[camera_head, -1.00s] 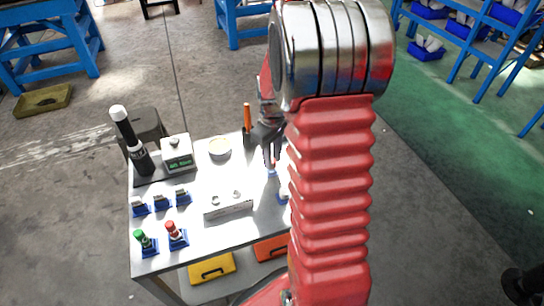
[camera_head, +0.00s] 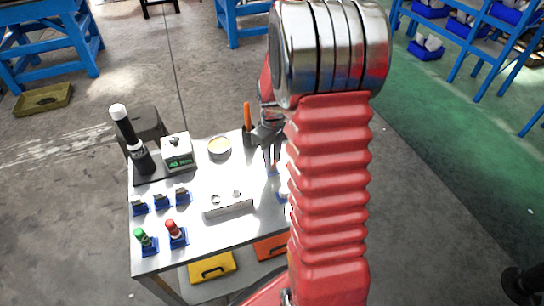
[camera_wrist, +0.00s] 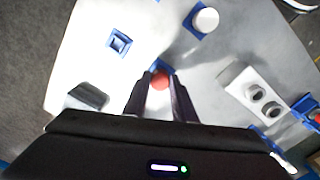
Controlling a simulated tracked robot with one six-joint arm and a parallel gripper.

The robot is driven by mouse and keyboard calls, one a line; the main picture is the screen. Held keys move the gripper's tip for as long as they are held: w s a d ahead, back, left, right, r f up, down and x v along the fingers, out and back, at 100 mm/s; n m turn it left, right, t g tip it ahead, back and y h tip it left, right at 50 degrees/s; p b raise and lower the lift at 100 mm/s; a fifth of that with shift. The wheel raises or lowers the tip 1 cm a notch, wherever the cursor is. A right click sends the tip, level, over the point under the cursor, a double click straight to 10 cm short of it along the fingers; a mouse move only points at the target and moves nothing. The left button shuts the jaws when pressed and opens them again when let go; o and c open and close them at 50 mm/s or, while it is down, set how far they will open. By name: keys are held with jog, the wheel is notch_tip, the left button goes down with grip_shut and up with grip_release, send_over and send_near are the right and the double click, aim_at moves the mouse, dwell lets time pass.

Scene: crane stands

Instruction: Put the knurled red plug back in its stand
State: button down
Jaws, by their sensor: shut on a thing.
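In the wrist view my gripper (camera_wrist: 161,77) is shut on a red plug (camera_wrist: 160,82), whose round top shows between the fingertips. A blue stand (camera_wrist: 161,66) shows just beyond the plug; I cannot tell whether the plug is in it or above it. The knurling is too small to make out. In the head view my gripper (camera_head: 272,166) points down over the right part of the table, partly hidden by my arm. An empty-looking blue stand (camera_wrist: 119,42) lies to the upper left in the wrist view.
A white round piece on a blue stand (camera_wrist: 205,20) and a grey block with two holes (camera_wrist: 256,94) are nearby. On the table (camera_head: 190,245) are another red-topped plug (camera_head: 172,229), a green-topped one (camera_head: 141,236), a scale (camera_head: 178,152) and a bowl (camera_head: 219,147).

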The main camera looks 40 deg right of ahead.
aim_at(273, 162)
jog(key=shift+f, duration=0.25)
jog(key=c, duration=1.4)
grip_release()
jog(key=shift+f, duration=0.1)
jog(key=shift+r, duration=2.55)
notch_tip(273, 162, up, 14)
jog(key=shift+f, duration=0.15)
